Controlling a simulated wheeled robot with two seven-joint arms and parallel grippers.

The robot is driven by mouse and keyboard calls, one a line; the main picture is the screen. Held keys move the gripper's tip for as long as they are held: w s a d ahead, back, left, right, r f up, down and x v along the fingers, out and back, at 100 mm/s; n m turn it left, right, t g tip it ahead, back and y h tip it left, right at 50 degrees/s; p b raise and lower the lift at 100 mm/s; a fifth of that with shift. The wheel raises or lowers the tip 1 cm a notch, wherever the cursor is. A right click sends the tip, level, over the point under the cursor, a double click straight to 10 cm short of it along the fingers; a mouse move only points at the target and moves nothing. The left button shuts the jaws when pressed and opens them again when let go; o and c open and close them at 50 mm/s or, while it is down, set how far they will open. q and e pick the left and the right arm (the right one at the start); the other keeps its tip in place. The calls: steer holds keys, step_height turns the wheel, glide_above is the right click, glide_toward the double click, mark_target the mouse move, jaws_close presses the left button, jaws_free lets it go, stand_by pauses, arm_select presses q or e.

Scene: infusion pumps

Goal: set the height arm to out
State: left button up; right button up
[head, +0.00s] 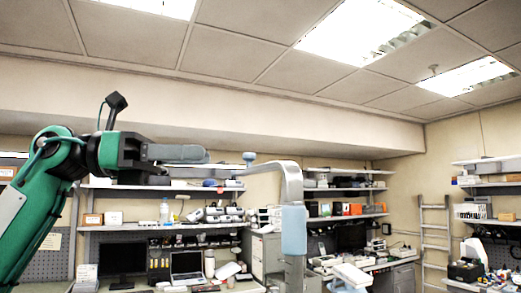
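A grey curved metal arm (290,180) bends over at its top and runs down into a light blue sleeve (293,231) on an upright post. A small blue knob (249,156) sits at the left end of the curved arm. I cannot tell which part is the height arm. My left gripper (205,163) reaches in from the left, its fingers pointing right toward the knob, with a small gap in the picture. Its fingers look apart, with nothing seen between them. My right gripper is not in view.
Behind are wall shelves (150,187) with bottles and boxes, and a bench with a laptop (187,265) and a monitor (122,255). A ladder (434,240) leans at the right wall. The space above the curved arm is clear.

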arm_select(q)
steer(key=d+p, duration=0.4)
steer(key=d, duration=0.6)
steer(key=shift+r, duration=0.15)
steer(key=shift+d, duration=0.45)
jaws_close()
